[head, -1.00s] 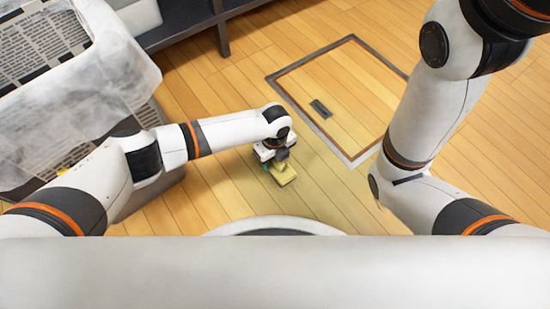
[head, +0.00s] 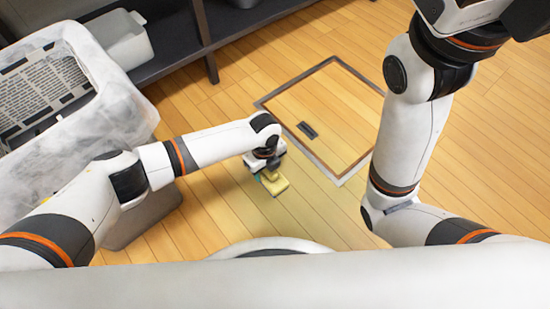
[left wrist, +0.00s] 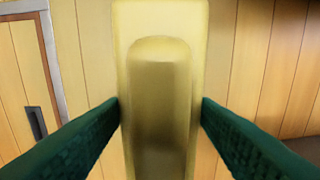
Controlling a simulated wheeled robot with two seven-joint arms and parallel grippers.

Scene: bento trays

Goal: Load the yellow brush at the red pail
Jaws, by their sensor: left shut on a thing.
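The yellow brush (head: 274,186) is in my left gripper (head: 267,174), above the wooden floor in the middle of the head view. In the left wrist view the brush (left wrist: 162,20) fills the centre, pale yellow with a raised rounded grip. The two dark green fingers (left wrist: 160,112) press on its sides. Whether the brush touches the floor cannot be told. No red pail shows in either view.
A large whitish bin (head: 130,106) with newspaper-like sheets stands at the left, near my left arm. A dark shelf (head: 172,50) with a white container (head: 120,42) runs along the back. A framed floor hatch (head: 335,120) lies flat ahead. The floor around it is clear.

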